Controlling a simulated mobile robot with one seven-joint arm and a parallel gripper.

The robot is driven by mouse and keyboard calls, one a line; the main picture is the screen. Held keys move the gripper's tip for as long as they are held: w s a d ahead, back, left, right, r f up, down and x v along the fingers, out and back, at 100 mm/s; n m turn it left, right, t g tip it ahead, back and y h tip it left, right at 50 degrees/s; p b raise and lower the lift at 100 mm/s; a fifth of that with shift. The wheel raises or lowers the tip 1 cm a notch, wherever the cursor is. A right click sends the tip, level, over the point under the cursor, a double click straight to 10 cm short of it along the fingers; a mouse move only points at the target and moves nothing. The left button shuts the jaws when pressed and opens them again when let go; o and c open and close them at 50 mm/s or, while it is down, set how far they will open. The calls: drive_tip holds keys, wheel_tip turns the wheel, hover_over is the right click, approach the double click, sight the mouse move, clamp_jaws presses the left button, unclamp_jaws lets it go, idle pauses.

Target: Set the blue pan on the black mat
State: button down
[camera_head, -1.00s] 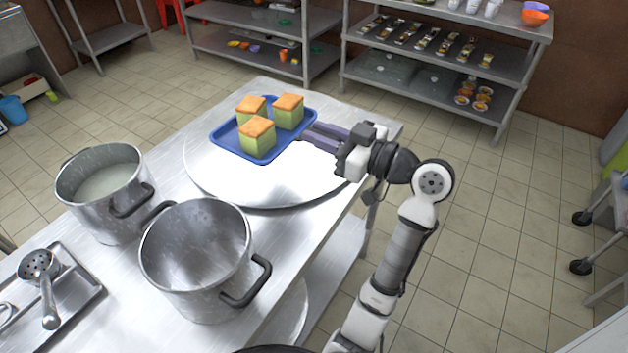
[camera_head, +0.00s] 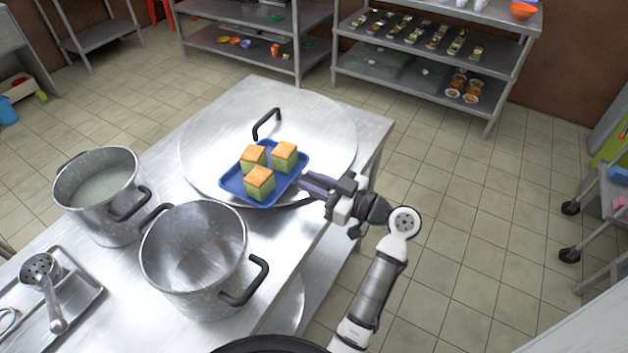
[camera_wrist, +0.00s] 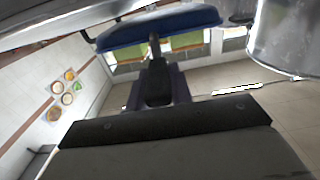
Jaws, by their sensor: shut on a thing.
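The blue pan (camera_head: 236,190) is a shallow rectangular tray carrying three green cakes with orange tops (camera_head: 259,180). My gripper (camera_head: 308,184) is shut on its right edge. The pan is held roughly level over the near part of a large round steel lid; its height above the lid is hard to judge. In the wrist view the pan's blue underside (camera_wrist: 160,32) shows above my gripper fingers (camera_wrist: 158,80). I cannot make out a black mat in either view.
The round lid (camera_head: 215,135) has a black handle (camera_head: 266,123) beyond the pan. Two steel pots, one filled (camera_head: 100,185) and one empty (camera_head: 195,250), stand on the steel table at left. A tray with ladle (camera_head: 75,300) lies near-left.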

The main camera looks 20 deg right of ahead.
drive_tip(key=shift+f+b, duration=0.55)
drive_tip(key=shift+b, duration=0.3)
drive_tip(key=c, duration=1.3)
unclamp_jaws()
drive_tip(key=shift+o, duration=0.2)
